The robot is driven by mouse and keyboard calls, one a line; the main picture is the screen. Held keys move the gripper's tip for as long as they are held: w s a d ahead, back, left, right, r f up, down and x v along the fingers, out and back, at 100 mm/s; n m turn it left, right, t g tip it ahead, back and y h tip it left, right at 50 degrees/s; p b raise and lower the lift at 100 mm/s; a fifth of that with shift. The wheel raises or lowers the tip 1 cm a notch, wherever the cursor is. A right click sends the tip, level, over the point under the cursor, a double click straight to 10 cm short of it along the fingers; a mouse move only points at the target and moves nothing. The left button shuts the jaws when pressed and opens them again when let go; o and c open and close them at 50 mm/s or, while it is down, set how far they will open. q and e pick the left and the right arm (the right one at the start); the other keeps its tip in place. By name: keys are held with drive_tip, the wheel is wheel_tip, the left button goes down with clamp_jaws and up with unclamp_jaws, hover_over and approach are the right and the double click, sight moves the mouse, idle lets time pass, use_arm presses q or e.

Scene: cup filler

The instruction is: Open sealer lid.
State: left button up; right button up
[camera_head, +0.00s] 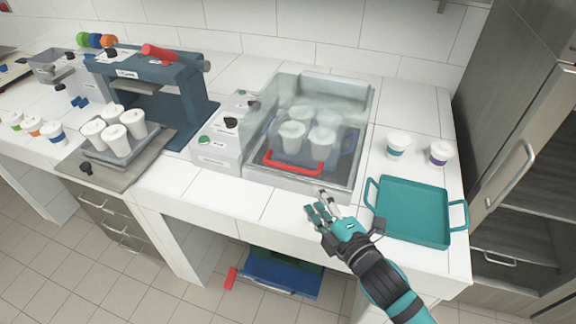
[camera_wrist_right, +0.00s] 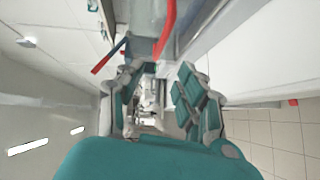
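The sealer (camera_head: 225,140) stands on the white counter. Its see-through lid (camera_head: 335,98) appears down over several white cups (camera_head: 292,137). A red handle (camera_head: 293,164) sits at the lid's front edge. My right gripper (camera_head: 322,208) is in front of the sealer, a little right of the handle and apart from it. In the right wrist view the gripper's fingers (camera_wrist_right: 158,88) are spread with nothing between them, and a red bar (camera_wrist_right: 166,28), probably the handle, shows beyond them. My left gripper is not in view.
A teal tray (camera_head: 412,238) lies right of my right gripper. Two lidded cups (camera_head: 397,146) stand behind it. Left of the sealer is a dark blue machine (camera_head: 180,105) with a red lever. Coloured trays (camera_head: 282,272) sit below the counter.

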sight(291, 170)
drive_tip(key=p+x, duration=0.2)
drive_tip(key=x, duration=1.2)
drive_tip(key=shift+w, duration=0.25)
clamp_jaws()
